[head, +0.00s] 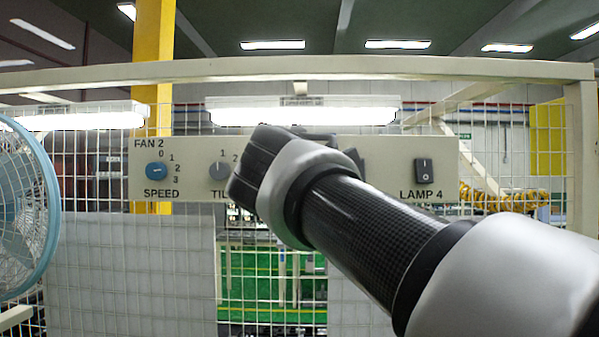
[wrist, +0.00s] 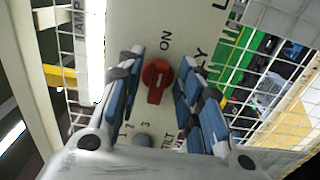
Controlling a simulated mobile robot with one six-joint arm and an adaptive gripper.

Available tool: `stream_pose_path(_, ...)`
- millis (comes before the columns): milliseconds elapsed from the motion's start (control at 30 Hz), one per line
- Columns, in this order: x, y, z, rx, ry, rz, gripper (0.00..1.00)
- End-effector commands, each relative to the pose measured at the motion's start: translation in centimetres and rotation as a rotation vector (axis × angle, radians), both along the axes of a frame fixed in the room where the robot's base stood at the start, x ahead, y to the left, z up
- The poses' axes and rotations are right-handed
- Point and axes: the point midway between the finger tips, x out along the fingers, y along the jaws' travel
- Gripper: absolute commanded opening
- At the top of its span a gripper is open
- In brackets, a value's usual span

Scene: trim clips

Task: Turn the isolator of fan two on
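A red rotary knob (wrist: 157,81) on the pale panel shows in the wrist view, with "ON" printed above it. Its raised grip runs roughly along the panel's length, toward the "ON" side at one end; I cannot tell its exact setting. My gripper (wrist: 161,58) is open, with one blue-padded finger on each side of the knob. Gaps show between fingers and knob, and nothing is held. In the head view the red knob is hidden behind my arm. The panel (head: 390,145) carries "FAN 2" at its left end.
A blue speed knob (head: 156,171) and a grey tilt knob (head: 218,170) sit left of my wrist. A black rocker switch (head: 423,170) marked "LAMP 4" is at the right. A blue-rimmed fan (head: 40,190) stands far left. Wire mesh lies behind the panel.

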Motion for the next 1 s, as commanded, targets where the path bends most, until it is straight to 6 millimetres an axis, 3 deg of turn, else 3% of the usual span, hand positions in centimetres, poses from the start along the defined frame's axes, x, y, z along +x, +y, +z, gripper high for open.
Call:
stream_pose_path(233, -1.5, 0.1, 0.1, 0.000, -0.001, 0.003, 0.33)
stream_pose_path(700, -10.6, 0.5, 0.0, 0.000, -0.001, 0.005, 0.33)
stream_pose_path(1000, -12.0, 0.4, 0.0, -0.001, 0.000, -0.001, 0.33)
